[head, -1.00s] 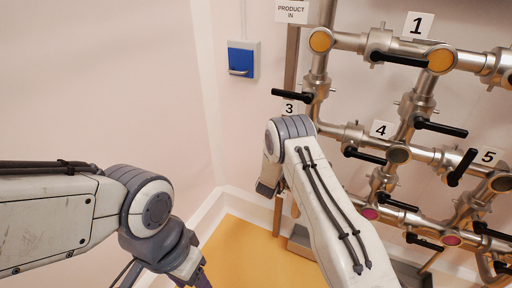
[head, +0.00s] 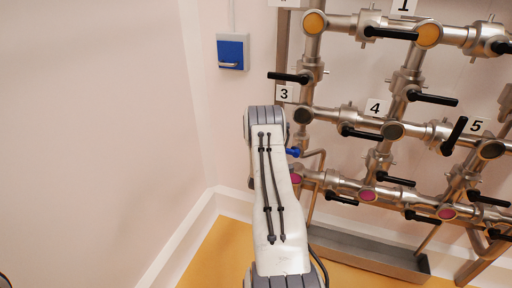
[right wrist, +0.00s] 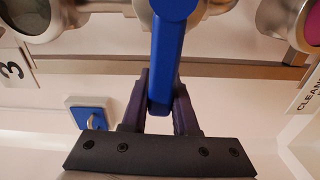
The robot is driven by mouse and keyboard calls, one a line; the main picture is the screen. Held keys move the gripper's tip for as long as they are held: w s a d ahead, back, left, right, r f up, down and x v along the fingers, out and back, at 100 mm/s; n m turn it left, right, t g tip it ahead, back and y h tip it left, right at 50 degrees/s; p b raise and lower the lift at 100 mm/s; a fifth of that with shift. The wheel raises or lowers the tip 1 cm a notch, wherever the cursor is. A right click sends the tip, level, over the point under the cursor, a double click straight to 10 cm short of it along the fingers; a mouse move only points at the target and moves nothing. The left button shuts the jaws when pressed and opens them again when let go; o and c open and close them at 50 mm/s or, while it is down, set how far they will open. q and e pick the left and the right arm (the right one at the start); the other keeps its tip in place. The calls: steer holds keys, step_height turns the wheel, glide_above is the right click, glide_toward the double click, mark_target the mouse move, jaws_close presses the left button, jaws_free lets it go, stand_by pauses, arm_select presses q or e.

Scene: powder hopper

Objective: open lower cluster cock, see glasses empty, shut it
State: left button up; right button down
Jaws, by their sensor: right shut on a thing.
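A blue lever handle (right wrist: 166,60) runs down the right wrist view from a blue hub on steel pipework. My right gripper (right wrist: 160,88) is shut on its lower end, one dark finger on each side. In the head view a small blue piece of it (head: 292,152) shows beside my right forearm, which hides the gripper and most of the cock. Round glasses sit on the pipes: yellow at the top (head: 428,35), grey in the middle row (head: 391,131), magenta in the bottom row (head: 367,195). My left gripper is out of view.
Several black levers, such as one by label 3 (head: 288,77), stick out from the pipes. A blue wall box (head: 232,52) hangs to the left. A grey trough (head: 368,252) lies below the pipework. The wall and floor at left are clear.

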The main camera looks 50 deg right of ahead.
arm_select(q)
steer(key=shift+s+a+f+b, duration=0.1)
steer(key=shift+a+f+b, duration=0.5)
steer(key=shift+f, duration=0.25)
arm_select(e)
steer(key=shift+s+f+n, duration=0.25)
steer(key=shift+f+n, duration=0.75)
steer(key=shift+a, duration=0.1)
steer(key=c, duration=1.1)
jaws_free()
steer(key=o, duration=0.4)
steer(key=shift+f, duration=0.15)
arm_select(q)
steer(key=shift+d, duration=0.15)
arm_select(e)
steer(key=shift+w, duration=0.1)
steer(key=shift+w+r, duration=0.1)
steer(key=shift+r, duration=0.2)
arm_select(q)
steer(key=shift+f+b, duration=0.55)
arm_select(e)
steer(key=v, duration=1)
steer(key=shift+a, duration=0.15)
